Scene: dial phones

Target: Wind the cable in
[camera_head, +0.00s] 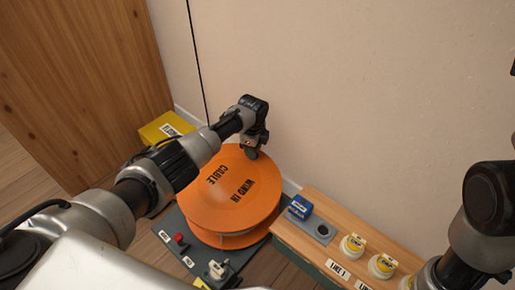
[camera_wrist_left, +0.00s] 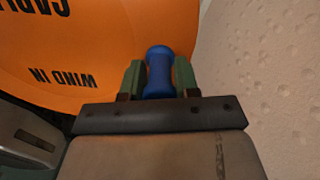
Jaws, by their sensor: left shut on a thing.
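The orange cable drum (camera_head: 240,205), lettered "CABLE" and "WIND IN", lies flat on a dark grey base. It also fills the upper left of the left wrist view (camera_wrist_left: 60,50). A thin black cable (camera_head: 197,55) runs down along the wall and passes behind my left arm. My left gripper (camera_head: 252,153) is at the drum's far edge, near the wall. In the left wrist view its green-padded fingers (camera_wrist_left: 159,80) are shut on a blue handle (camera_wrist_left: 159,68). Whether the handle joins the drum is hard to see. My right arm shows at the right, but its gripper does not.
The base (camera_head: 170,229) carries a red button (camera_head: 179,238) and a pale switch (camera_head: 217,269). A yellow box (camera_head: 156,131) stands behind my left arm. A wooden bench (camera_head: 290,237) on the right holds a blue block (camera_head: 300,206) and white-and-yellow knobs (camera_head: 352,246). The wall is close behind the drum.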

